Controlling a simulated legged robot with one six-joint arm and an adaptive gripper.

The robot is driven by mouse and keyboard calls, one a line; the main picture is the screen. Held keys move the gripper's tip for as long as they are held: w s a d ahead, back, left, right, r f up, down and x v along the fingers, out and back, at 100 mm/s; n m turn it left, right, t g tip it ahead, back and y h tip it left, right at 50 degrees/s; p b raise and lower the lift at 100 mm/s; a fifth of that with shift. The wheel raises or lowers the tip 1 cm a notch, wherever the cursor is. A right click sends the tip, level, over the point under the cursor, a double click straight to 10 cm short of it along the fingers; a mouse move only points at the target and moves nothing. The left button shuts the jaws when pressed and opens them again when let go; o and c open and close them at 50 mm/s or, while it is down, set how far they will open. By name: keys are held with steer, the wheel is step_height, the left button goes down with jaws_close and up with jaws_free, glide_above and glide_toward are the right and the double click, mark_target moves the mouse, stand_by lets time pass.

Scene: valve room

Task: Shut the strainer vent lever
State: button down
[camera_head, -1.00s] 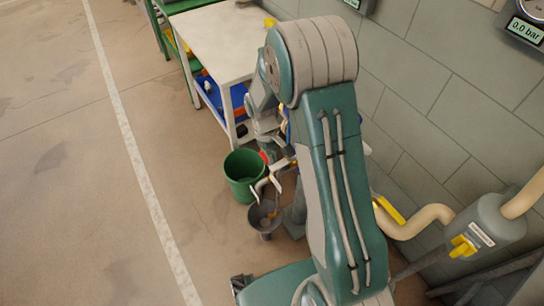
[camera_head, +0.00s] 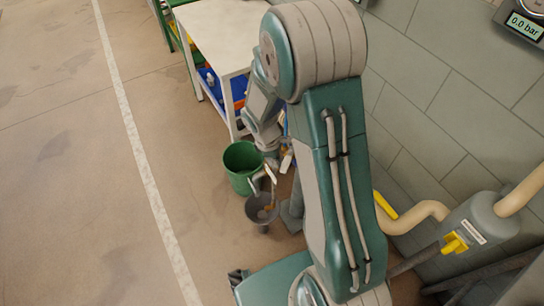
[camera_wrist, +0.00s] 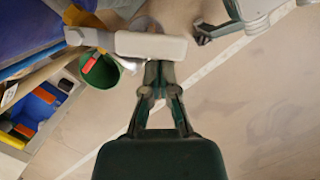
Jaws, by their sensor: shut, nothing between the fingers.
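My gripper (camera_wrist: 159,66) is shut and empty, its fingertips close to a pale, bar-shaped piece (camera_wrist: 150,46) in the wrist view. I cannot tell whether they touch. In the head view, a pale bent spout (camera_head: 256,186) stands over a dark funnel (camera_head: 260,210). My arm hides much around it there.
The green bucket (camera_head: 242,166) stands on the floor left of my arm. A white table (camera_head: 222,35) stands behind it. A grey cylinder (camera_head: 483,222) with a yellow handle (camera_head: 455,243) is by the wall at right. The floor at left is clear.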

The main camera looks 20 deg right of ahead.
mark_target(288, 166)
steer(key=s+d+n, duration=0.1)
steer(key=n, duration=0.1)
steer(key=s+d+n, duration=0.1)
steer(key=shift+d+n+t, duration=0.35)
steer(key=shift+n+t, duration=0.05)
steer(key=shift+s+d+n+t, duration=0.2)
steer(key=shift+s+d+n, duration=0.1)
steer(key=shift+d+n, duration=0.55)
steer(key=shift+s+d+n+t, duration=0.25)
steer(key=shift+d+n, duration=0.4)
steer(key=shift+n, duration=0.3)
